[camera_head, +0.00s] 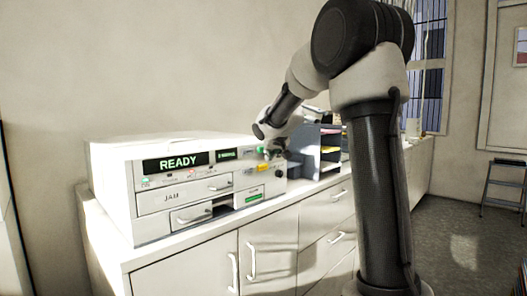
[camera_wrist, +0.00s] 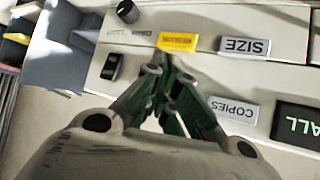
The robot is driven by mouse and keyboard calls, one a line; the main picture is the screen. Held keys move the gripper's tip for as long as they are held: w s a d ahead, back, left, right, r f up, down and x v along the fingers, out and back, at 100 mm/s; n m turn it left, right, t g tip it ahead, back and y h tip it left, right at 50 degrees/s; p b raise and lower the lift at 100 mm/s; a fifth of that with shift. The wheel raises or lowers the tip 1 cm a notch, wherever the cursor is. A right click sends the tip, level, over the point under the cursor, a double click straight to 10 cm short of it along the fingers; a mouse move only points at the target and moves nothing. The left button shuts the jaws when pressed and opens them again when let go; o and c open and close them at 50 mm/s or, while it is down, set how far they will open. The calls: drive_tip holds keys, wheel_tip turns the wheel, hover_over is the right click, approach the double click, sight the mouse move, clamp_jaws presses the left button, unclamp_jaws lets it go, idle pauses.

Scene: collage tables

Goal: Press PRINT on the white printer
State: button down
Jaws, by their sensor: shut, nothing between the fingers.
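The white printer (camera_head: 120,165) stands on the cabinet at left, its large display (camera_head: 175,163) reading READY. My gripper (camera_head: 268,152) is at the right end of its front panel, fingers shut and empty. In the wrist view, my gripper (camera_wrist: 160,75) has its fingertips just below a yellow button (camera_wrist: 177,42), overlapping the panel; I cannot tell if they touch it. A SIZE button (camera_wrist: 245,46) and a COPIES button (camera_wrist: 233,109) are to the right. No label reading PRINT is legible; the fingers hide part of the panel.
A black knob (camera_wrist: 127,11) and a black rocker switch (camera_wrist: 112,66) are left of the fingers. A dark paper sorter (camera_head: 328,145) stands right of the printer. The white cabinet (camera_head: 190,268) runs below. A step ladder (camera_head: 503,185) stands at far right.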

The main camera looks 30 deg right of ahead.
drive_tip(key=shift+w+a, duration=0.15)
drive_tip(key=shift+w, duration=0.25)
idle(0.6)
drive_tip(key=shift+s+d, duration=0.3)
drive_tip(key=shift+s, duration=0.55)
drive_tip(key=s, duration=0.1)
drive_tip(key=s+d, duration=0.1)
drive_tip(key=s, duration=0.2)
drive_tip(key=shift+s+d, duration=0.35)
idle(0.5)
